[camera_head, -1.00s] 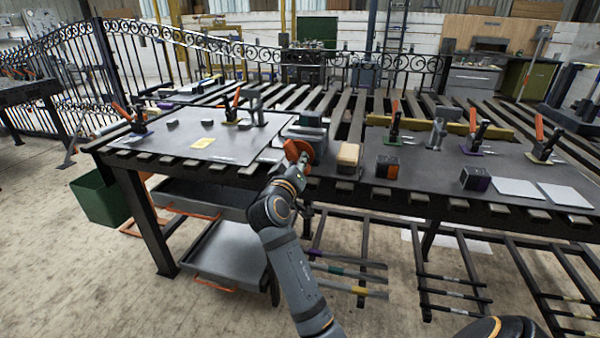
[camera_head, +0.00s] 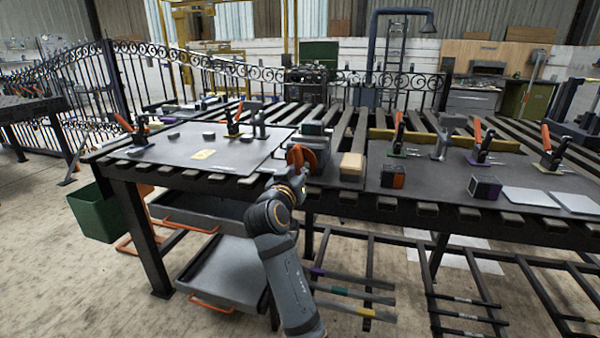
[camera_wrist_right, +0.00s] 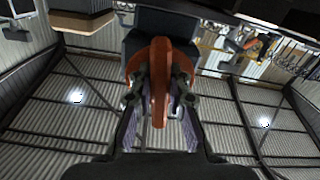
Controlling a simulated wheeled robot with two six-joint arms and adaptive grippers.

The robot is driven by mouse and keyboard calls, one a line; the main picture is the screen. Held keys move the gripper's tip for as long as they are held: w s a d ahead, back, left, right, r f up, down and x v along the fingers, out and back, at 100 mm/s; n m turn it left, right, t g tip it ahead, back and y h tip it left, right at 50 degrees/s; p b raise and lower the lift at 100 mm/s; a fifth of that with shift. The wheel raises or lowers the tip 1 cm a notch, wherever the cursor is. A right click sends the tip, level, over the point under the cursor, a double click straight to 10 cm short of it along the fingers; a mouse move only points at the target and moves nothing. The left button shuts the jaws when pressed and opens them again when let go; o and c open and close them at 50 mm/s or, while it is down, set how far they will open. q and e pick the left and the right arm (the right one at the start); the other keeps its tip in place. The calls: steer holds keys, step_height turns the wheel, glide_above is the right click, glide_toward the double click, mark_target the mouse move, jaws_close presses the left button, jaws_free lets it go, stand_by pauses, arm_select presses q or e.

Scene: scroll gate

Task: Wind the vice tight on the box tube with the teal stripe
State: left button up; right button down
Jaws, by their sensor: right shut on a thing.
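The vice (camera_head: 314,130) stands at the table's front edge, a dark block with an orange handwheel (camera_head: 307,155) on its front. In the right wrist view the wheel (camera_wrist_right: 160,60) is edge-on, in front of the vice's dark body (camera_wrist_right: 152,22). My right gripper (camera_head: 297,170) is shut on the wheel's rim; its fingers show on both sides of it in the wrist view (camera_wrist_right: 160,88). A bar with a teal stripe (camera_head: 341,291) lies on the low rack, between bars with purple and yellow stripes. I cannot tell what is between the vice jaws. My left gripper is out of view.
A wooden-topped block (camera_head: 352,165) stands just right of the wheel. Striped blocks (camera_head: 393,177) and orange-handled clamps (camera_head: 480,148) stand farther right on the slatted table. A grey plate (camera_head: 205,148) lies left. Trays (camera_head: 235,270) hang below.

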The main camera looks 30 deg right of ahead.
mark_target(299, 150)
steer(key=shift+f, duration=0.15)
steer(key=c, duration=1.3)
jaws_free()
steer(key=shift+r, duration=0.2)
step_height(299, 150, up, 10)
steer(key=shift+f, duration=0.1)
steer(key=shift+o, duration=0.4)
